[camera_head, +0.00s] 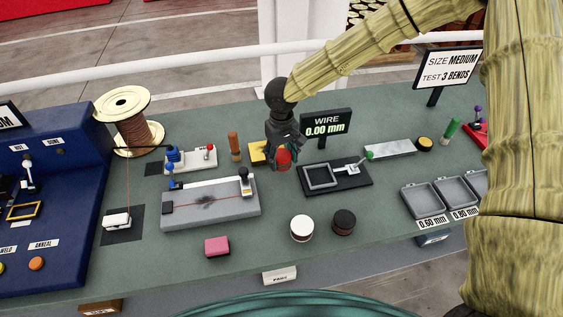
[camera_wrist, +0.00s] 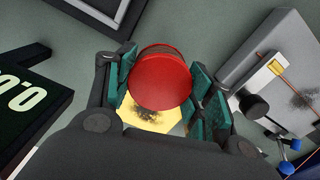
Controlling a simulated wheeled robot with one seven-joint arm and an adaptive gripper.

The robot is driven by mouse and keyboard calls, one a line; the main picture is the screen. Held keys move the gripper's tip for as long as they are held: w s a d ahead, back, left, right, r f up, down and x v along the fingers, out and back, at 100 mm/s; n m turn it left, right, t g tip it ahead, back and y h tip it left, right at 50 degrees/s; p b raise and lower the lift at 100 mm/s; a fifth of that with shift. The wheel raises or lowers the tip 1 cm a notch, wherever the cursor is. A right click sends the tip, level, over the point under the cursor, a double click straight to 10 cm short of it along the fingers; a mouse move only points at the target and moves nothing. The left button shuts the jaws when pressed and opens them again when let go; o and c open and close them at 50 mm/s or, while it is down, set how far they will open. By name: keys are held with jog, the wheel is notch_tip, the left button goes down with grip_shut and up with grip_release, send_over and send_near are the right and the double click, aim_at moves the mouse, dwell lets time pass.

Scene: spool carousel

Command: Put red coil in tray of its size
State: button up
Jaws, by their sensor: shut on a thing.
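The red coil (camera_wrist: 160,82) is between the green pads of my gripper (camera_wrist: 165,90), which is shut on it. In the head view the red coil (camera_head: 283,157) shows at the lower end of my gripper (camera_head: 284,148), over the middle of the bench. A yellow pad (camera_wrist: 150,117) with a dark smudge lies beneath it; I cannot tell whether the coil touches it.
A display (camera_head: 326,125) behind the gripper reads "WIRE 0.00 mm". A black-based fixture (camera_head: 350,184) stands between the gripper and the trays. White (camera_head: 302,229) and black (camera_head: 343,222) coils stand in front. A sign (camera_head: 448,68) reads "SIZE MEDIUM, TEST 3 BENDS". A grey block (camera_head: 210,210) is left.

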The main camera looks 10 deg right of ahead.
aim_at(282, 165)
jog(key=shift+f+p, duration=0.5)
jog(key=shift+f, duration=1.55)
jog(key=o, duration=1.3)
jog(key=shift+f, duration=0.1)
jog(key=shift+o, duration=0.2)
